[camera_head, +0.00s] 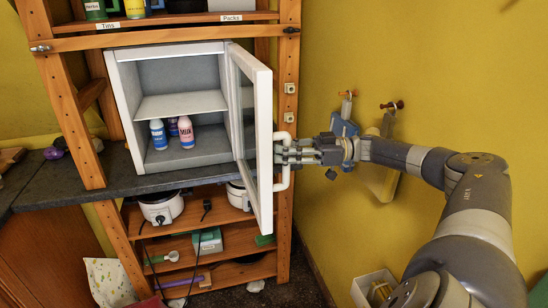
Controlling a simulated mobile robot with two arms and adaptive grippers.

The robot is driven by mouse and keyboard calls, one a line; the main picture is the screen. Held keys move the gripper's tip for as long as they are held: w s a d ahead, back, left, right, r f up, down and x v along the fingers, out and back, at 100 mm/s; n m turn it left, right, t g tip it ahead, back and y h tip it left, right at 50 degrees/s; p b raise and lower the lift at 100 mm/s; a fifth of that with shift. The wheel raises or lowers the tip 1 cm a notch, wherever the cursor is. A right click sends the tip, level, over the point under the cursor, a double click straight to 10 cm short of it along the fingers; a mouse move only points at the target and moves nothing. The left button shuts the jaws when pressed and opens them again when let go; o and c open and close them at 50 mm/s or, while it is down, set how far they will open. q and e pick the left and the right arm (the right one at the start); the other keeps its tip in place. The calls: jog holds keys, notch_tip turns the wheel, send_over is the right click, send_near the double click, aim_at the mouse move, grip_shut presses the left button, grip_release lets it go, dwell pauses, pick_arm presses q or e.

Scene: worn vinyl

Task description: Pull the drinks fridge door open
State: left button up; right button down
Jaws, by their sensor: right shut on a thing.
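The drinks fridge (126,100) is a white box on a dark counter, with a grey interior and one shelf. Its door (264,110) is swung wide open on the right side and shows nearly edge-on. A white bar handle (283,181) is on the door's outer face. My right gripper (284,152) is shut on the handle near its upper part, coming in from the right. Several small bottles (186,132) stand on the fridge floor. My left gripper is not in view.
A wooden shelf unit (288,70) frames the fridge, with labelled tins above and white appliances (160,208) below. Tools hang from hooks on the yellow wall (430,60) behind my right arm. A bin (373,287) stands low at the right.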

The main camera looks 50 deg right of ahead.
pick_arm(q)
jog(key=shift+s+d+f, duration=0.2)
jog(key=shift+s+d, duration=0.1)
pick_arm(e)
jog(key=shift+s+d+f, duration=0.15)
jog(key=shift+s+d, duration=0.1)
jog(key=shift+d, duration=0.35)
jog(key=c, duration=1.8)
grip_release()
jog(key=shift+s, duration=0.2)
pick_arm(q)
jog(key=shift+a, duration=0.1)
